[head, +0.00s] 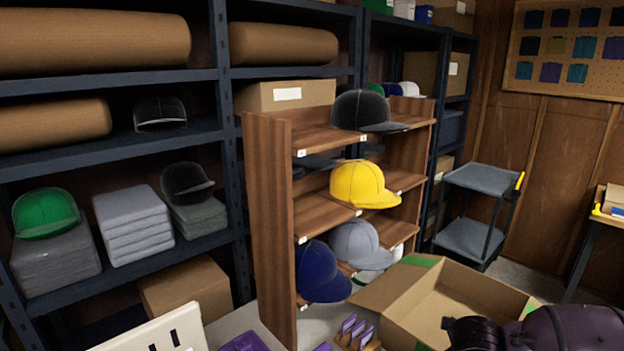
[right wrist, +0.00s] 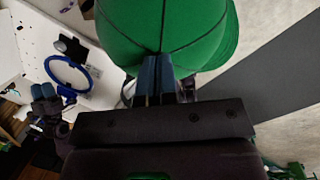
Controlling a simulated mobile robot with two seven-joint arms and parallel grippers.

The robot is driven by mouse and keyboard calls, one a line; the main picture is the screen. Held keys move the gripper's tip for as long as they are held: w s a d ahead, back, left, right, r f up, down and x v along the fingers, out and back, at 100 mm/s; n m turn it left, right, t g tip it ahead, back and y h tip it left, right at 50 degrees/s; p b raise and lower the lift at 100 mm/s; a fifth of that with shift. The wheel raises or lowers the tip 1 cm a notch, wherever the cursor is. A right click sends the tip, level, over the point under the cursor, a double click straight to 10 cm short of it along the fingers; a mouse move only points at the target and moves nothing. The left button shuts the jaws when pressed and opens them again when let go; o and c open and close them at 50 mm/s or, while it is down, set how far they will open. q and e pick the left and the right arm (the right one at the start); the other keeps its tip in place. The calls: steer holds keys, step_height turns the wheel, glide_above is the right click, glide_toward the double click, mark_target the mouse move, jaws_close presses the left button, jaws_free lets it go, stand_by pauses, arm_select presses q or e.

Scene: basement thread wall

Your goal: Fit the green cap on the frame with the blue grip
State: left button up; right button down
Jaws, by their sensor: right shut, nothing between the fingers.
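A green cap (right wrist: 165,30) fills the top of the right wrist view, just beyond my right gripper (right wrist: 164,62). The gripper's blue fingertips are shut together, with nothing between them, and overlap the cap's lower edge in the picture; whether they touch it I cannot tell. A blue ring (right wrist: 68,72) stands against a white surface at the left of that view; it may be the frame's blue grip. What looks like my left gripper (right wrist: 45,95) is dark with bluish tips below the ring, its jaws unclear. In the head view another green cap (head: 45,213) sits on the left shelf.
A wooden rack (head: 270,220) holds black, yellow, grey and navy caps. An open cardboard box (head: 400,300) stands in front of it, close to my arm at the lower right. A white slotted panel (head: 150,335) and a purple item (head: 245,342) are at the bottom.

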steer(key=shift+s+d+r+p, duration=0.15)
steer(key=shift+r+p, duration=0.4)
steer(key=shift+r, duration=0.4)
steer(key=shift+s+d+r+p, duration=0.1)
steer(key=shift+r+p, duration=0.4)
steer(key=shift+r, duration=0.45)
steer(key=shift+s+d+r+p, duration=0.1)
steer(key=shift+s+r+p, duration=0.1)
steer(key=shift+r+p, duration=0.65)
steer(key=shift+r+b, duration=0.2)
steer(key=shift+b, duration=0.1)
